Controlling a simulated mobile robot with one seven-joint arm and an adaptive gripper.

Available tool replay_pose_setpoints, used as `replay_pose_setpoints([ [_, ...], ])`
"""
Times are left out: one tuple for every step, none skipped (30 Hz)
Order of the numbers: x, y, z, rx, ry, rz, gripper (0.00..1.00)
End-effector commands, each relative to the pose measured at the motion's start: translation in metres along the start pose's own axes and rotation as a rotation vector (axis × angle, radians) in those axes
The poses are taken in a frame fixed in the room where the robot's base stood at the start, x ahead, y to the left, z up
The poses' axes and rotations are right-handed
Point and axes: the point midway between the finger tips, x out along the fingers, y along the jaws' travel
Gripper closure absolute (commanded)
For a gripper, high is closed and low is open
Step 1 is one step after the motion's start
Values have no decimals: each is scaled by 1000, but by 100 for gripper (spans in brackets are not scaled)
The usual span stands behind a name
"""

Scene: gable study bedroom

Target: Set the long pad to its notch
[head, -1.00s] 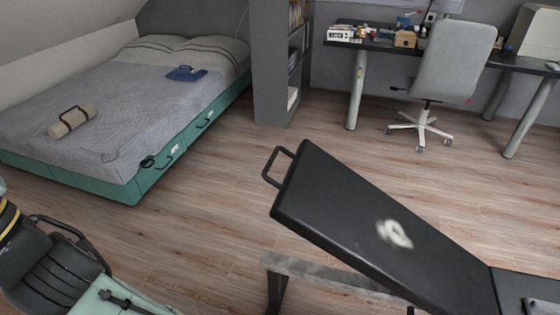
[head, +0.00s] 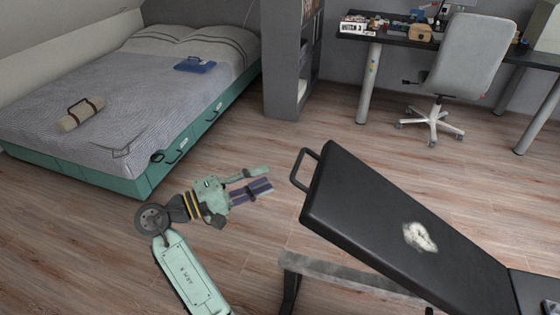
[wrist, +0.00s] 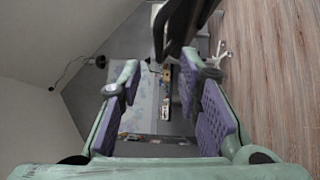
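The long pad (head: 375,225) is the black padded back of a bench, tilted up toward the left, with a pale worn patch on its top. A dark loop handle (head: 297,168) sticks out from its raised end. My gripper (head: 267,179) is left of the handle, pointing toward it with a small gap in the picture. In the wrist view my gripper (wrist: 160,68) has its purple-padded fingers apart with nothing held between them. A dark bar, seemingly the handle (wrist: 172,25), shows beyond the fingertips there. The notch is not visible.
The bench's metal frame (head: 350,278) stands under the pad. A bed (head: 110,110) with a green base is at the left. A grey shelf unit (head: 281,70), an office chair (head: 465,60) and a desk (head: 395,37) are behind. Wooden floor between is clear.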

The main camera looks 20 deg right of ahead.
Motion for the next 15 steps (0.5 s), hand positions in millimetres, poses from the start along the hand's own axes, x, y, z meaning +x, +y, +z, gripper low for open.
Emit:
replay_pose_setpoints([
  [5, 1, 2, -2, -7, 0, 69],
  [8, 1, 2, -2, -7, 0, 69],
  [14, 2, 2, -2, -7, 0, 69],
  [19, 2, 2, -1, -7, -1, 69],
  [24, 2, 2, 0, -6, -1, 69],
  [32, 2, 2, 1, -7, -1, 69],
  [37, 3, 2, 1, -7, -1, 69],
  [43, 3, 1, 0, -5, -1, 69],
  [51, 2, 2, 0, -6, -2, 69],
  [57, 3, 2, 0, -4, -1, 69],
  [63, 3, 1, 0, -5, -1, 69],
  [70, 3, 1, 1, -3, -1, 69],
  [75, 2, 1, 2, -3, -1, 69],
  [80, 2, 1, 2, -4, -1, 69],
  [85, 2, 1, 2, -2, -1, 69],
])
